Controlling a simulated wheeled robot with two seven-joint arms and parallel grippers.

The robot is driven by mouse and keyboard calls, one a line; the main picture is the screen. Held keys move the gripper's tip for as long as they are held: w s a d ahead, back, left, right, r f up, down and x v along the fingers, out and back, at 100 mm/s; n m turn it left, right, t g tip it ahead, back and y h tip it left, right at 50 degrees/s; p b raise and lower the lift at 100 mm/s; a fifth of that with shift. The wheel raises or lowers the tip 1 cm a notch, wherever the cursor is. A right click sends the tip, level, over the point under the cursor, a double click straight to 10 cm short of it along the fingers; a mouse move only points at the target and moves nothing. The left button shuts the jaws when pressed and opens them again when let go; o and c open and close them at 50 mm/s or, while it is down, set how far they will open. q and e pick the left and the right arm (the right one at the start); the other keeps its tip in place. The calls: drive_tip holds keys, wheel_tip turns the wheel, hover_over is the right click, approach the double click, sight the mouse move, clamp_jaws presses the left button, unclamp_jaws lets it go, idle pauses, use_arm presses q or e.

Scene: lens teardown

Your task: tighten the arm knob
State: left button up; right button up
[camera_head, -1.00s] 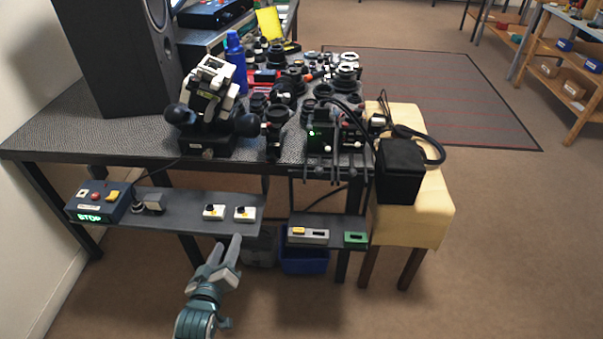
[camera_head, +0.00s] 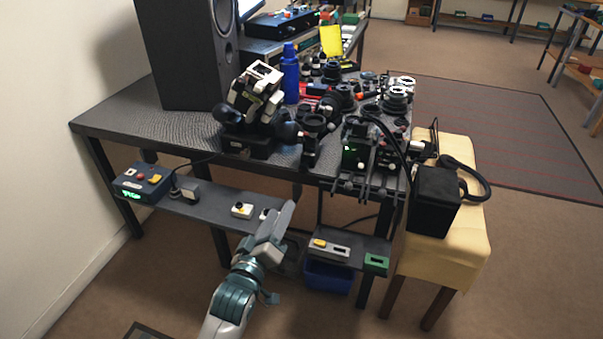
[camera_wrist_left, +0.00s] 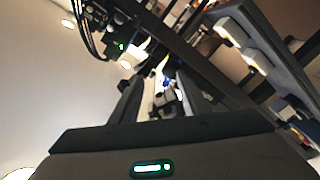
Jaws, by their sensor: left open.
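A black device with pale blocks (camera_head: 259,88) and round black knobs at its sides stands at the table's front edge. Its right knob (camera_head: 288,131) and left knob (camera_head: 224,111) show in the head view; I cannot tell which knob, if either, is the arm knob. My left gripper (camera_head: 278,220) is open, in front of the low shelf and below the tabletop, apart from the device. It partly covers a white switch box. In the left wrist view, the space between its fingers (camera_wrist_left: 160,92) holds nothing I can make out. My right gripper is out of view.
A low shelf (camera_head: 215,207) carries a control box (camera_head: 142,184) and switch boxes. A tall black speaker (camera_head: 187,50), a blue bottle (camera_head: 290,73) and lens parts crowd the table. A yellow-covered stool (camera_head: 455,255) bears a black box (camera_head: 434,200) at right.

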sight(302, 170)
use_arm(q)
drive_tip(key=x, duration=1.5)
drive_tip(key=shift+w+d+f, duration=0.1)
drive_tip(key=shift+w, duration=0.2)
drive_tip(key=shift+w+d+b, duration=0.2)
drive_tip(key=shift+w+b, duration=0.1)
drive_tip(key=shift+w, duration=0.5)
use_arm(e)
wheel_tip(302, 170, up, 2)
use_arm(q)
drive_tip(key=c, duration=1.1)
drive_tip(key=shift+o, duration=0.2)
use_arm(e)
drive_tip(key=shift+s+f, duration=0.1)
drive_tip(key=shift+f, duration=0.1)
